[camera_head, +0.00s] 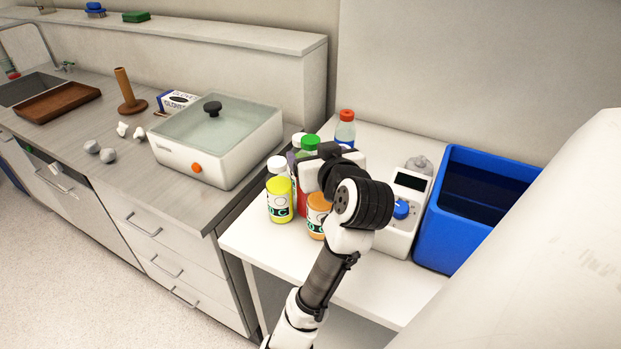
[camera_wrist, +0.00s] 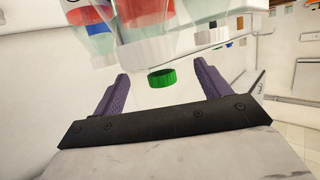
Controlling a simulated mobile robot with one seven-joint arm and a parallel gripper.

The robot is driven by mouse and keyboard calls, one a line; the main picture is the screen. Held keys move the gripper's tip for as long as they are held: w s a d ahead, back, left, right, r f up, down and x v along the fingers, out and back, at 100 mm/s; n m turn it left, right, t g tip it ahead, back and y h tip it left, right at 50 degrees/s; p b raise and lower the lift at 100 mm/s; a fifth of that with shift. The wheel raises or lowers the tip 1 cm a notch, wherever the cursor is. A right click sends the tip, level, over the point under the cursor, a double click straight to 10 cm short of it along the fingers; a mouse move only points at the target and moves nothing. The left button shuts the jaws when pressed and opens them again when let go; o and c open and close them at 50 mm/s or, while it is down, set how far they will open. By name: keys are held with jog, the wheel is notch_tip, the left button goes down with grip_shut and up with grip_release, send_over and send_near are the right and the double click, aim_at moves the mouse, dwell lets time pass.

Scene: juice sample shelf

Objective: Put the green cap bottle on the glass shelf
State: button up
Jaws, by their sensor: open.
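The green cap bottle (camera_head: 311,142) stands among other bottles on the white side table, largely hidden by my gripper and arm in the head view. Its green cap (camera_wrist: 162,79) shows in the wrist view between my two fingers, which are apart. My gripper (camera_wrist: 162,72) is open, with one purple finger on each side of the cap. I cannot tell whether either finger touches it. In the head view my wrist is over the bottle group. I cannot make out a glass shelf for certain in either view.
A yellow bottle (camera_head: 280,199), an orange bottle (camera_head: 317,212) and a red-capped bottle (camera_head: 345,128) stand close by. A white device with a blue knob (camera_head: 402,209) and a blue bin (camera_head: 432,240) are at right. A glass-lidded white box (camera_head: 190,160) sits on the left counter.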

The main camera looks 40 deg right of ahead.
jog(key=shift+p+x, duration=1.1)
jog(key=shift+x, duration=1.95)
grip_shut()
